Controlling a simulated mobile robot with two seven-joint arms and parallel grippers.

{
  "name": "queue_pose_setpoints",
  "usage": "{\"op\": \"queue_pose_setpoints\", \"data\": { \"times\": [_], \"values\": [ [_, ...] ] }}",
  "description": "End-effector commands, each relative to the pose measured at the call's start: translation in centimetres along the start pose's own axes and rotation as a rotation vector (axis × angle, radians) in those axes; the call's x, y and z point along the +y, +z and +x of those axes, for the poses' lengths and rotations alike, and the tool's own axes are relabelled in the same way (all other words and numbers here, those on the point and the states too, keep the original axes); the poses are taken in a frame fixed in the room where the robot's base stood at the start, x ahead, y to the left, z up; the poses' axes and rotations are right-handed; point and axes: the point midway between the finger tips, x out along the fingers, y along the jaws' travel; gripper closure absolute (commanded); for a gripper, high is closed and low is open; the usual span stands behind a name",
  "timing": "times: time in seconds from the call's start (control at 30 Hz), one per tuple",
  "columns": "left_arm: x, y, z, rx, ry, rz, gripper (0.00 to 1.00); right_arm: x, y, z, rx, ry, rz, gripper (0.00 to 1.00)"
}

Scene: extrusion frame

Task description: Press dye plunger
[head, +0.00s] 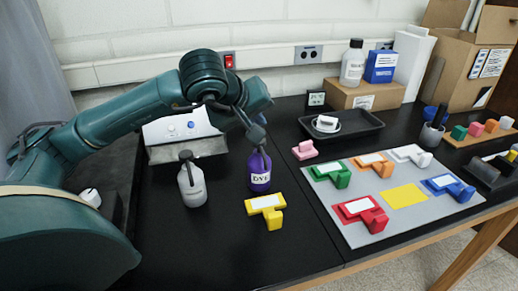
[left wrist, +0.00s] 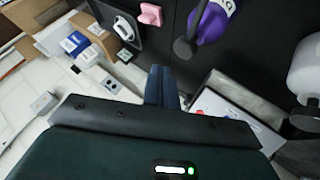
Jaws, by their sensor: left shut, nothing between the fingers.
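The purple dye bottle (head: 260,178), with a white label reading DYE, stands upright on the black bench. In the left wrist view the bottle (left wrist: 212,22) is at the top, with its dark plunger (left wrist: 184,47) pointing toward the camera. My left gripper (head: 256,137) is over the bottle's top in the head view and partly hides the plunger. In the left wrist view its blue fingers (left wrist: 161,72) are shut and empty, with the tips just beside the plunger head. I cannot tell whether they touch it. My right gripper is not in view.
A white pump bottle (head: 192,182) stands left of the dye bottle. A yellow block (head: 273,218) lies in front, a pink block (head: 304,150) to the right. A grey mat (head: 357,232) holds several coloured blocks. A black tray (head: 365,122) is behind.

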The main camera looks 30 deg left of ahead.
Motion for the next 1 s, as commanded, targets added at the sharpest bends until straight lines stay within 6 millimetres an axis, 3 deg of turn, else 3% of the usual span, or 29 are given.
{"op": "queue_pose_setpoints", "data": {
  "times": [0.2,1.0],
  "values": [
    [-0.86,0.85,1.17,0.000,0.000,0.000,1.00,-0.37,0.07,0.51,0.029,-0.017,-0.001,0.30],
    [-0.84,0.85,1.15,-0.001,-0.001,0.000,1.00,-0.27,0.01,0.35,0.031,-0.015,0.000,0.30]
  ]
}}
